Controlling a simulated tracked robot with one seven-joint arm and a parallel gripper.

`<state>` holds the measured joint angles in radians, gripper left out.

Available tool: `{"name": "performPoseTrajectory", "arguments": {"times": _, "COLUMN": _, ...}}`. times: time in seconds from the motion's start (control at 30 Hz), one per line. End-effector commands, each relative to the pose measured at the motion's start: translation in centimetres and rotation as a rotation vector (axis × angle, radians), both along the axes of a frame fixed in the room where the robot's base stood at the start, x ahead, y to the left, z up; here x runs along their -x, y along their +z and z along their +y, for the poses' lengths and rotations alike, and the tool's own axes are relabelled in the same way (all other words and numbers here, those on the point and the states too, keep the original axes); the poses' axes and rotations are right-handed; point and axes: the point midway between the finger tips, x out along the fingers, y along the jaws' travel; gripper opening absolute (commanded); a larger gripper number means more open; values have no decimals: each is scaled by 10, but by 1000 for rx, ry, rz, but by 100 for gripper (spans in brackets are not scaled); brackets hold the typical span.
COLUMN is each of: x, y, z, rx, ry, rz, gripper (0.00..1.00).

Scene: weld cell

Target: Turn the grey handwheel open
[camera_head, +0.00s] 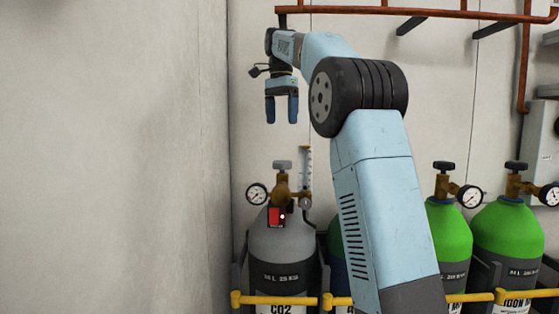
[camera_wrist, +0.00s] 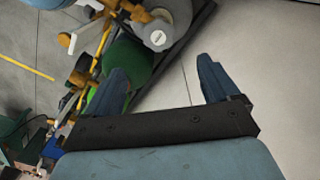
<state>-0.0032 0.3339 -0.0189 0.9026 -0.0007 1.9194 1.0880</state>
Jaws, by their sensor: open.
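The grey handwheel (camera_head: 282,165) tops the brass valve (camera_head: 282,190) of the grey CO2 cylinder (camera_head: 283,248) in the head view. My gripper (camera_head: 281,115) points down above the handwheel in that picture, clearly apart from it. Its two blue fingers are spread with nothing between them. In the wrist view my gripper (camera_wrist: 162,72) is also open and empty. A grey cylinder (camera_wrist: 178,15) shows beyond the fingers there, with a pale round part on it; I cannot tell whether this part is the handwheel.
A pressure gauge (camera_head: 257,194) and a clear flow tube (camera_head: 305,170) flank the valve. Green cylinders (camera_head: 508,235) with black handwheels stand at right. A yellow rail (camera_head: 275,300) crosses in front. A copper pipe (camera_head: 425,12) runs high on the wall. The left wall is bare.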

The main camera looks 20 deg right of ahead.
Motion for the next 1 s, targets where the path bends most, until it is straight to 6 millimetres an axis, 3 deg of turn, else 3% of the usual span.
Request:
{"name": "performPoseTrajectory", "arguments": {"times": 0.27, "x": 2, "y": -31, "z": 0, "rx": 0, "ry": 1, "rz": 2, "gripper": 88}}
{"name": "performPoseTrajectory", "arguments": {"times": 0.7, "x": 3, "y": -103, "z": 0, "rx": 0, "ry": 2, "rz": 2, "gripper": 88}}
{"name": "performPoseTrajectory", "arguments": {"times": 1.0, "x": 3, "y": -131, "z": 0, "rx": 0, "ry": 3, "rz": 0, "gripper": 88}}
